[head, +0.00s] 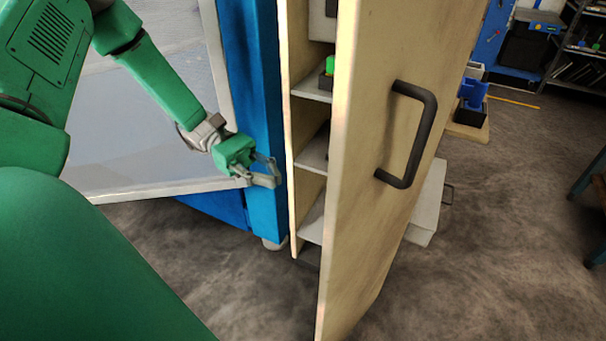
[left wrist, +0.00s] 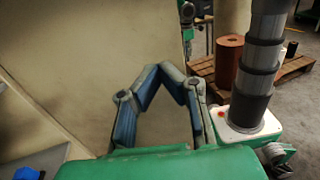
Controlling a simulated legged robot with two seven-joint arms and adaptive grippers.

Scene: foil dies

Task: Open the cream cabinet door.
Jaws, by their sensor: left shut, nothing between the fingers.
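The cream cabinet door (head: 375,60) stands partly open in the head view, with a dark bar handle (head: 418,135) on its outer face. Through the gap to its left, several grey shelves (head: 313,155) of the cream cabinet show. My left gripper (head: 275,172) is shut and empty. In the picture it is left of the gap, in front of a blue upright, and apart from the handle. In the left wrist view its fingertips (left wrist: 170,70) meet in front of a plain cream panel (left wrist: 80,60), probably the door. I cannot tell whether they touch it.
A blue frame (head: 262,80) with a pale slanted panel (head: 150,130) stands left of the cabinet. A green object (head: 329,66) sits on an upper shelf. A pale box (head: 430,205) is behind the door.

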